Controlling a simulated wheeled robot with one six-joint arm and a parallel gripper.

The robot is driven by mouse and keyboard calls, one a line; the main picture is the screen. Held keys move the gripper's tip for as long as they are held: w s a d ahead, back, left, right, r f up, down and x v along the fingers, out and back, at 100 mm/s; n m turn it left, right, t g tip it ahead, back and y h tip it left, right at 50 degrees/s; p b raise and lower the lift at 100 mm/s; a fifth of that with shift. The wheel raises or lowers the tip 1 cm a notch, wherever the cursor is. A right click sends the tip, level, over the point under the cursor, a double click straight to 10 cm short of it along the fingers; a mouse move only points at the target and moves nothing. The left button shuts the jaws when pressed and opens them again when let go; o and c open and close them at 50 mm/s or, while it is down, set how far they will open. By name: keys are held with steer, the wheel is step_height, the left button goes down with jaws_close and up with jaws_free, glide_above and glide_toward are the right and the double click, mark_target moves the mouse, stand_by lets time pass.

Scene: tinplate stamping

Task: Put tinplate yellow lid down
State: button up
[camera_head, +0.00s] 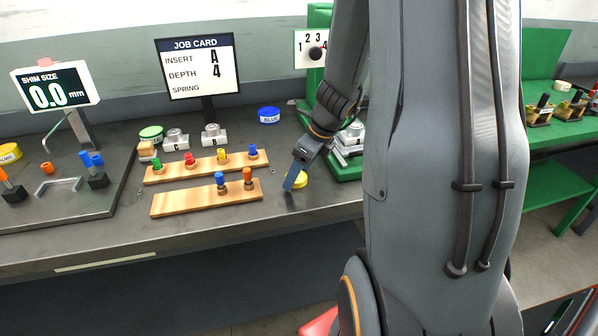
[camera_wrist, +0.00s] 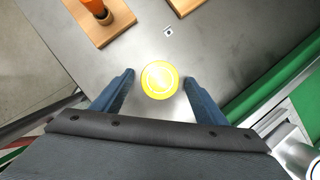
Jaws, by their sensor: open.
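The yellow lid (camera_wrist: 160,80) is a round yellow disc with pale markings. It lies flat on the grey metal bench top, near its front edge. In the head view the lid (camera_head: 301,180) shows beside my fingers, partly hidden by them. My gripper (camera_wrist: 158,92) is open, with its two blue fingers apart on either side of the lid. In the wrist view a gap shows between the lid and each finger. In the head view my gripper (camera_head: 290,184) points down at the bench, right of the wooden peg strips.
Two wooden strips (camera_head: 160,207) with coloured pegs lie left of my gripper. A blue lid (camera_head: 269,115) and a green lid (camera_head: 151,134) lie farther back. A green fixture (camera_head: 346,172) with metal blocks stands close on the right. Bare bench lies around the yellow lid.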

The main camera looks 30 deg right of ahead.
steer(key=shift+r, duration=0.1)
steer(key=shift+r, duration=0.3)
steer(key=p+v, duration=0.1)
steer(key=v, duration=1)
steer(key=s+a+f+n+g, duration=0.1)
steer(key=s+a+f+n, duration=0.1)
steer(key=a+n, duration=0.4)
steer(key=s+a+f+n+g+h, duration=0.1)
steer(key=s+a+n, duration=0.4)
steer(key=n, duration=0.9)
steer(key=s+a+f+n+g+h, duration=0.1)
steer(key=s+a+f+n, duration=0.2)
steer(key=a+n, duration=0.3)
steer(key=shift+s+a+f+n, duration=0.25)
steer(key=shift+s+a+n, duration=0.1)
steer(key=shift+n, duration=1.85)
